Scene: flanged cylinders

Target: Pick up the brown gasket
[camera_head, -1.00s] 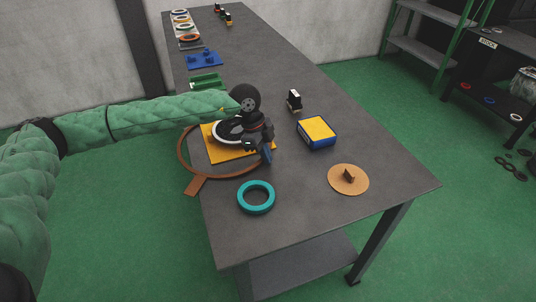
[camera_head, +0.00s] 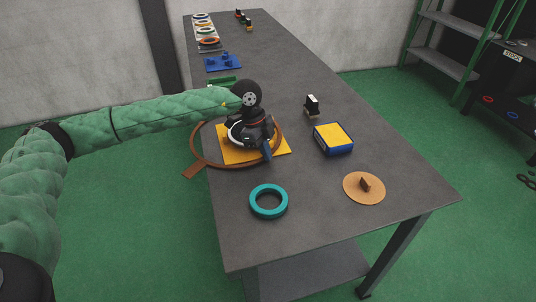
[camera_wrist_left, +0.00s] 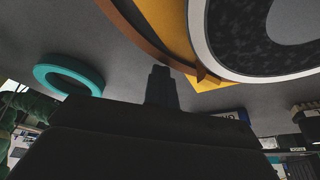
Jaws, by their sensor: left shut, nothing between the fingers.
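The brown gasket (camera_head: 232,167) is a large thin ring with a flat tab (camera_head: 194,171) at its lower left. In the head view it surrounds much of the yellow plate (camera_head: 280,151), and its left side reaches past the table's left edge. My left gripper (camera_head: 267,150) is over the plate, inside the ring's outline, and hides part of it. Its jaws are shut and empty. In the left wrist view the gasket's arc (camera_wrist_left: 135,35) passes close to the dark fingertips (camera_wrist_left: 160,75); I cannot tell whether they touch. My right gripper is out of view.
A black-and-white ring (camera_head: 233,136) is by the gripper. A teal ring (camera_head: 268,214) lies in front, with a blue-yellow box (camera_head: 333,138) and a tan disc (camera_head: 352,194) to the right. A small black-and-white block (camera_head: 311,103) stands behind the box. Bare table separates them.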

